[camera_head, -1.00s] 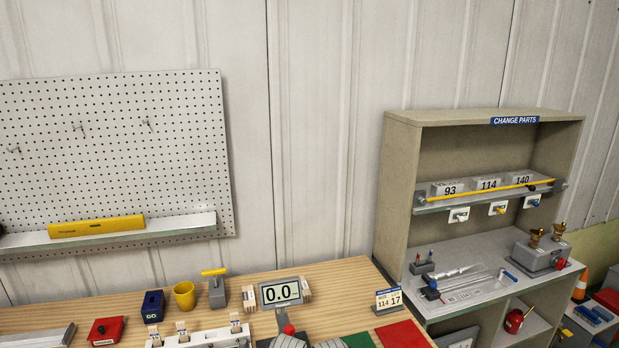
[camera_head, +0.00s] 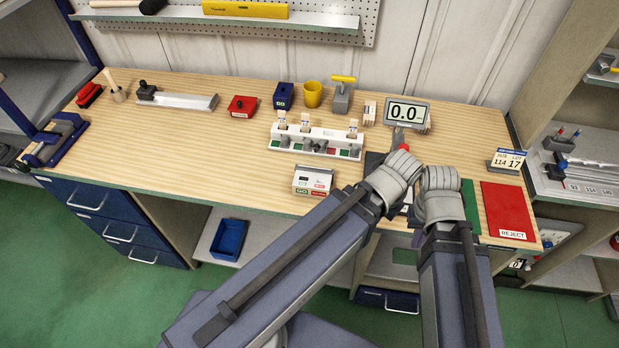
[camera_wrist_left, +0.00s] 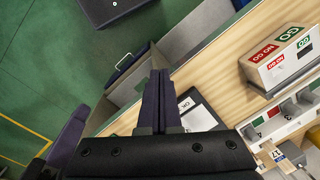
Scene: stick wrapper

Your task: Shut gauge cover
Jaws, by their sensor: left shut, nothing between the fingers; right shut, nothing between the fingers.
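The digital gauge display (camera_head: 405,112) reads 0.0 and stands at the back of the bench. A red knob (camera_head: 404,147) shows just in front of it, partly behind my left wrist. I cannot make out the gauge cover or its position; my wrists hide the area below the knob.
A GO/NO GO box (camera_head: 312,180) stands left of my left wrist, with a white rack (camera_head: 316,141) behind it. A red REJECT mat (camera_head: 508,210) lies at right, near a number card (camera_head: 507,161).

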